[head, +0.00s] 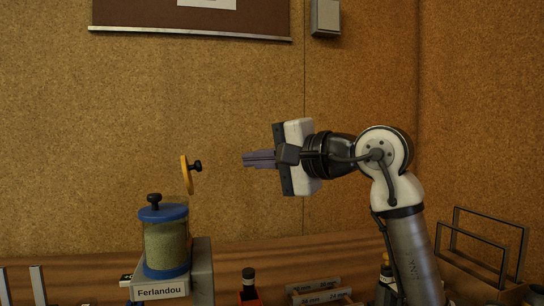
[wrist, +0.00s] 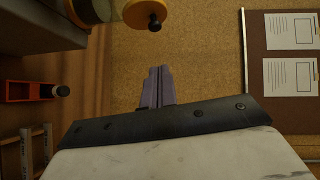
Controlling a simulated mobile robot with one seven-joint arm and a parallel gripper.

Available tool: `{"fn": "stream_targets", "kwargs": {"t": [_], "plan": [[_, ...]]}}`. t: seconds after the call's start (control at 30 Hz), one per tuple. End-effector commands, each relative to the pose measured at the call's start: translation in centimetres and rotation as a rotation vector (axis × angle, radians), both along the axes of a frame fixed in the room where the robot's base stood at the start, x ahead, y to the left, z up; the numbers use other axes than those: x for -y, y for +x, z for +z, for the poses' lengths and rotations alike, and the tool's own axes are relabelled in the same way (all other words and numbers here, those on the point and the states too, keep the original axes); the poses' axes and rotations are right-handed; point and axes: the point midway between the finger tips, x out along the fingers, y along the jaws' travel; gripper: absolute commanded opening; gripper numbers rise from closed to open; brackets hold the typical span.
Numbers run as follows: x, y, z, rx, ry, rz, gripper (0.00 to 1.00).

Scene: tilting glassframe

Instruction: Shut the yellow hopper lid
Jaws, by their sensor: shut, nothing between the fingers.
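The yellow hopper lid (head: 185,174) stands open, close to upright and seen nearly edge-on, behind and above a blue-lidded jar in the head view. Its black knob (head: 197,166) faces right, toward my gripper. In the wrist view the yellow lid (wrist: 136,12) is at the top edge, partly cut off, with its knob (wrist: 154,24) pointing at the view's middle. My gripper (head: 244,159) is shut and empty, to the right of the lid at about the knob's height, with a clear gap between them. It also shows in the wrist view (wrist: 160,68). The yellow lid's hopper is mostly hidden.
The blue-lidded jar (head: 166,246) stands on a grey stand with a "Ferlandou" label (head: 160,290). A red holder with a dark bottle (head: 249,285), labelled boxes (head: 320,290) and a wire rack (head: 485,245) are lower right. The air around my gripper is free.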

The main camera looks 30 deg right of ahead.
Motion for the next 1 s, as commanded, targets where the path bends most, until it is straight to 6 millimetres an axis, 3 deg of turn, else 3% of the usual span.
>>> {"fn": "stream_targets", "kwargs": {"t": [0.2, 0.5, 1.0], "plan": [[-2.2, 3.9, -0.5, 0.000, -0.002, 0.003, 0.00], [-5.1, 4.8, -1.1, 0.000, 0.001, 0.001, 0.00], [-5.1, 4.9, -1.0, -0.002, -0.003, 0.001, 0.00]]}}
